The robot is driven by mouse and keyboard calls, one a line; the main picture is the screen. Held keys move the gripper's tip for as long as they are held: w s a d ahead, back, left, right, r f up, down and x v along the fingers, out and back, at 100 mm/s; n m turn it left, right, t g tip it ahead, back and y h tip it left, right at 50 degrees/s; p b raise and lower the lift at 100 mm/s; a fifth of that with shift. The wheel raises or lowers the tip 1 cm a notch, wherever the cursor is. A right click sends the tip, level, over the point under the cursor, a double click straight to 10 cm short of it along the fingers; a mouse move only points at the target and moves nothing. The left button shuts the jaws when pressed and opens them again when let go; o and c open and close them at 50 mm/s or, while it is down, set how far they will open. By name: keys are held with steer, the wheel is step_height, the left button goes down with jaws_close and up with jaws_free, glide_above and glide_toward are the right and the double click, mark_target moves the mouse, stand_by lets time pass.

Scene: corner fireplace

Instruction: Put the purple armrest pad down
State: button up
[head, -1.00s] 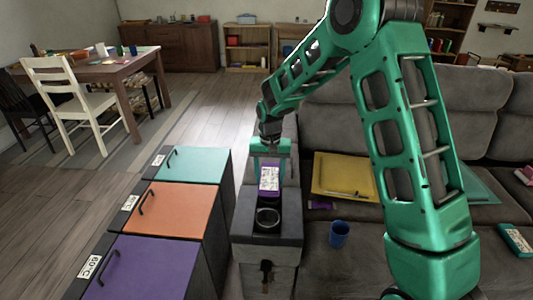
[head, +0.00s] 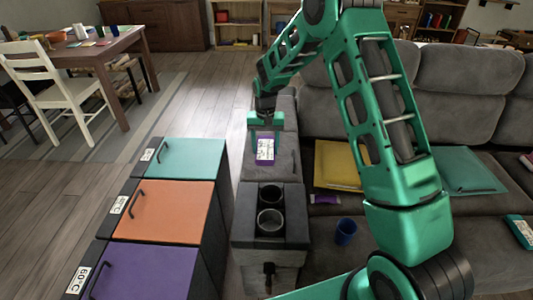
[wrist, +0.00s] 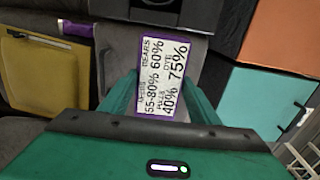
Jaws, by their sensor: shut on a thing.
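The purple armrest pad (head: 265,150) has a white printed label on its face and purple edges. It also shows in the wrist view (wrist: 166,75), with its near end between the two green fingers. My gripper (head: 265,131) is shut on it. The pad is over the grey sofa armrest (head: 254,172), behind the cup holder block (head: 242,222). I cannot tell whether the pad touches the armrest.
Two dark round cup holders stand open in front. On the left are teal (head: 190,158), orange (head: 170,206) and purple (head: 140,268) lidded bins. On the sofa lie a yellow folder (head: 335,158), a blue cup (head: 345,232) and a small purple item (head: 325,199).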

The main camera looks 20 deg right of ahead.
mark_target(267, 141)
steer(key=w+f, duration=0.1)
steer(key=w+d+f, duration=0.1)
steer(key=w, duration=0.1)
steer(key=w+d+f, duration=0.1)
steer(key=shift+w, duration=0.2)
steer(key=shift+f, duration=1.95)
steer(key=shift+f, duration=0.1)
steer(key=o, duration=1.1)
steer(key=shift+c, duration=0.2)
step_height(267, 141, up, 12)
steer(key=shift+r, duration=0.1)
steer(key=shift+s, duration=0.1)
